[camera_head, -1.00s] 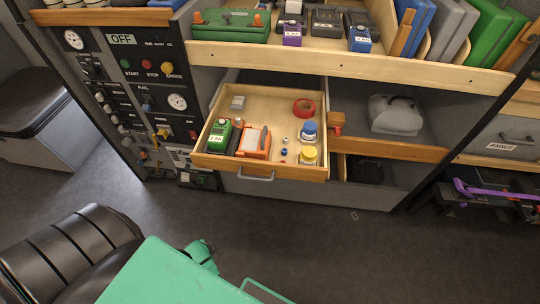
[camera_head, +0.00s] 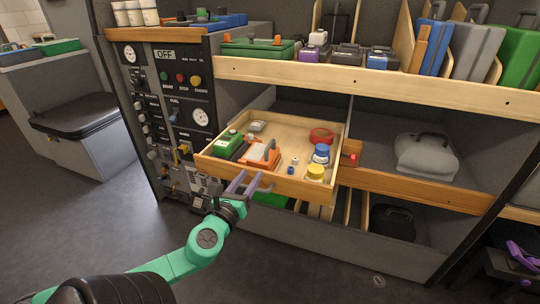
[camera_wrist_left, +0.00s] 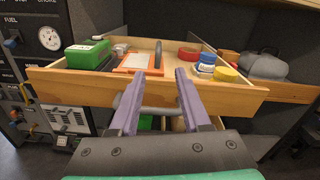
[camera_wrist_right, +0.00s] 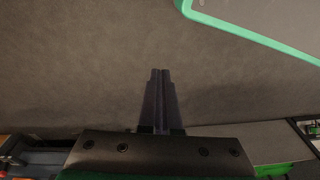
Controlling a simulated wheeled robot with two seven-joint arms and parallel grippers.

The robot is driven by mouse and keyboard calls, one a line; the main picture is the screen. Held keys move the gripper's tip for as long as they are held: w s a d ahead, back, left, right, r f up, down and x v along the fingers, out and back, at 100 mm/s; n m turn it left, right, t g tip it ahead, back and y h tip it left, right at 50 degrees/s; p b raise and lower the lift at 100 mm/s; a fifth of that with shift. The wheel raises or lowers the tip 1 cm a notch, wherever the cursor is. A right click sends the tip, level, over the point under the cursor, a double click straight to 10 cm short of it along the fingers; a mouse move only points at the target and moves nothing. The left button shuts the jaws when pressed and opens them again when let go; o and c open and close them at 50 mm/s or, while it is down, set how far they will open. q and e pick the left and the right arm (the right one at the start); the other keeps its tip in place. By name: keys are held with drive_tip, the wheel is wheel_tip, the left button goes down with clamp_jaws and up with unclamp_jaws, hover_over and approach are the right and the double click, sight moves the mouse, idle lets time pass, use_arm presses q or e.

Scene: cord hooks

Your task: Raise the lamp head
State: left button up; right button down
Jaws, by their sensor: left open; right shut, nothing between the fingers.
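No lamp is plainly recognisable. An orange item (camera_head: 260,153) with a pale panel and a dark bar lies in the open wooden drawer (camera_head: 215,154); I cannot tell whether it is the lamp. It also shows in the left wrist view (camera_wrist_left: 132,63). My left gripper (camera_head: 247,180) is open and empty at the drawer's front. Its purple fingers (camera_wrist_left: 160,74) point toward the drawer front, close to the grey drawer handle (camera_wrist_left: 155,110); contact cannot be told. My right gripper (camera_wrist_right: 160,72) is shut and empty over the floor, outside the head view.
The drawer also holds a green box (camera_head: 228,143), a red ring (camera_head: 321,135), a blue-capped jar (camera_head: 321,153) and a yellow-capped jar (camera_head: 315,173). A control panel (camera_head: 165,110) stands left. A shelf (camera_head: 380,79) runs above. The floor at left is clear.

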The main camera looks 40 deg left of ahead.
use_arm(q)
approach(266, 152)
drive_tip(key=x, duration=0.4)
drive_tip(key=shift+w+b, duration=0.15)
drive_tip(key=shift+b, duration=0.25)
drive_tip(key=b+x, duration=0.1)
drive_tip(key=x, duration=0.5)
drive_tip(key=shift+a, duration=0.1)
drive_tip(key=shift+w+a, duration=0.15)
drive_tip(key=shift+w, duration=0.35)
clamp_jaws()
use_arm(e)
drive_tip(key=r, duration=0.3)
drive_tip(key=a+r, duration=0.1)
drive_tip(key=r, duration=0.1)
drive_tip(key=shift+w+r, duration=0.15)
drive_tip(key=shift+w, duration=0.2)
